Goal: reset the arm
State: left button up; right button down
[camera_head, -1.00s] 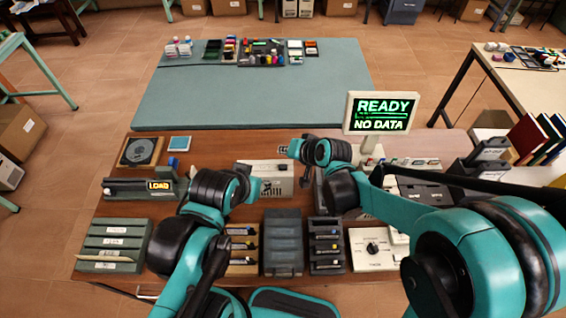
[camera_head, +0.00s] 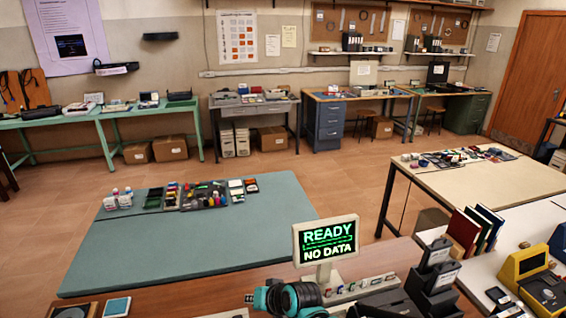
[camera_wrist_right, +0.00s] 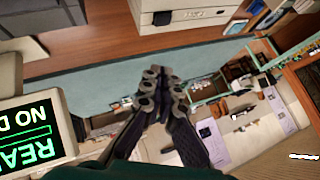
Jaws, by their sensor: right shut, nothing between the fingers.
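My right gripper (camera_wrist_right: 163,85) is in the middle of the right wrist view, its two dark fingers together with nothing between them. In the head view only a small part of my right gripper (camera_head: 250,298) and its teal and black wrist show at the bottom edge, over the wooden bench, below the display screen (camera_head: 326,241). The screen reads READY and NO DATA; it also shows, tilted, in the right wrist view (camera_wrist_right: 28,132), left of the fingers. My left gripper is out of view.
A teal mat (camera_head: 190,245) lies beyond the wooden bench (camera_head: 210,292), with small bottles and trays at its far end. Dark upright holders (camera_head: 432,276) and a yellow device (camera_head: 530,270) stand right. A beige-topped table (camera_head: 470,190) is farther right. Open floor lies behind.

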jog(key=s+d+h+b, duration=0.2)
jog(key=s+d, duration=0.3)
jog(key=d, duration=0.4)
jog(key=s+d+f+h+b, duration=0.1)
jog(key=s+d+h+b, duration=0.1)
jog(key=s+d, duration=0.3)
jog(key=s+d+f+m+h+b, duration=0.1)
jog(key=s+d, duration=0.5)
jog(key=d, duration=0.8)
jog(key=shift+t+h+b, duration=0.4)
jog(key=shift+h+b, duration=0.05)
jog(key=shift+h, duration=0.25)
jog(key=shift+s+a, duration=0.1)
